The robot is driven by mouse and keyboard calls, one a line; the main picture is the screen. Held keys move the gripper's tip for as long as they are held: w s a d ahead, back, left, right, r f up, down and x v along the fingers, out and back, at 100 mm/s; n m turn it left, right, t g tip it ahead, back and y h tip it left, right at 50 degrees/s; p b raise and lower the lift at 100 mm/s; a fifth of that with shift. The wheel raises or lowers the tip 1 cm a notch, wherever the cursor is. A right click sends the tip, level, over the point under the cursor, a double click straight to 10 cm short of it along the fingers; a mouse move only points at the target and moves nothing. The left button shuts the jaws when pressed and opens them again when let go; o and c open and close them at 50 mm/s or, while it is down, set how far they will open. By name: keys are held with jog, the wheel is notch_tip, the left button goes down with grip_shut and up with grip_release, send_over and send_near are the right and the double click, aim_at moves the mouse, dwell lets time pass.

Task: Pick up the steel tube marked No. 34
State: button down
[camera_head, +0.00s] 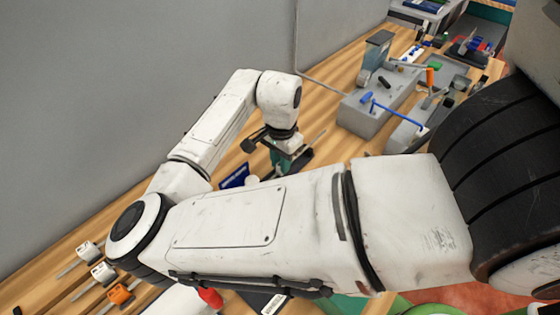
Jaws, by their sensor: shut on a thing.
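My gripper (291,160) is beyond my forearm, low over the wooden bench and pointing down. It is shut on what looks like the steel tube (317,139), a thin grey rod showing just to the right of the jaws. The fingertips are small and dark in this view, and their exact contact with the tube is hard to make out. The mark No. 34 cannot be read. My own arm hides much of the bench in front.
A grey machine block with a blue-handled lever (392,110) stands right of the gripper. A dark blue label plate (235,177) lies to its left. White clamp-like parts (103,272) and an orange one (121,294) lie at lower left. A grey wall (120,90) runs behind the bench.

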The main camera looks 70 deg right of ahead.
jog(key=c, duration=0.9)
grip_release()
notch_tip(320, 180, up, 11)
jog(key=b, duration=0.1)
jog(key=shift+f, duration=0.1)
